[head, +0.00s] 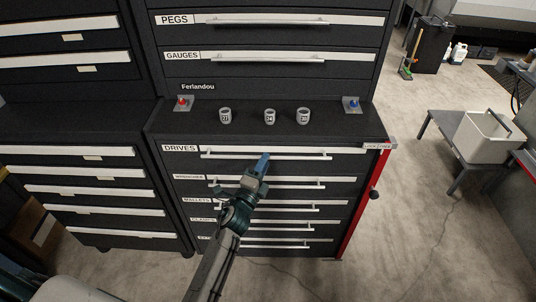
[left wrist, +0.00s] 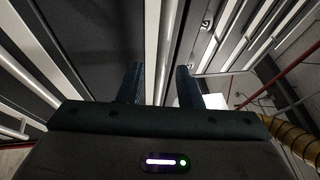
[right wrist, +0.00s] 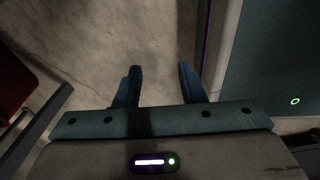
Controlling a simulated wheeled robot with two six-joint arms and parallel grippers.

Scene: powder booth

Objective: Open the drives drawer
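The drives drawer (head: 181,148) is the top drawer of the lower black cabinet and looks shut, its front in line with those below. Its long pale bar handle (head: 305,156) runs across the front. My left gripper (head: 263,162) is in front of the drawer at about the middle of the handle. In the left wrist view its two fingers (left wrist: 160,85) are apart, and a pale bar runs lengthwise between them. I cannot tell whether they touch it. My right gripper (right wrist: 156,85) is open and empty, with bare floor beyond its fingers.
Three numbered cups (head: 269,116) stand on the cabinet ledge, between a red-topped fixture (head: 183,102) and a blue-topped one (head: 352,104). A red strip (head: 362,200) edges the cabinet's right side. A white bin (head: 488,138) sits on a bench at right. The floor between is clear.

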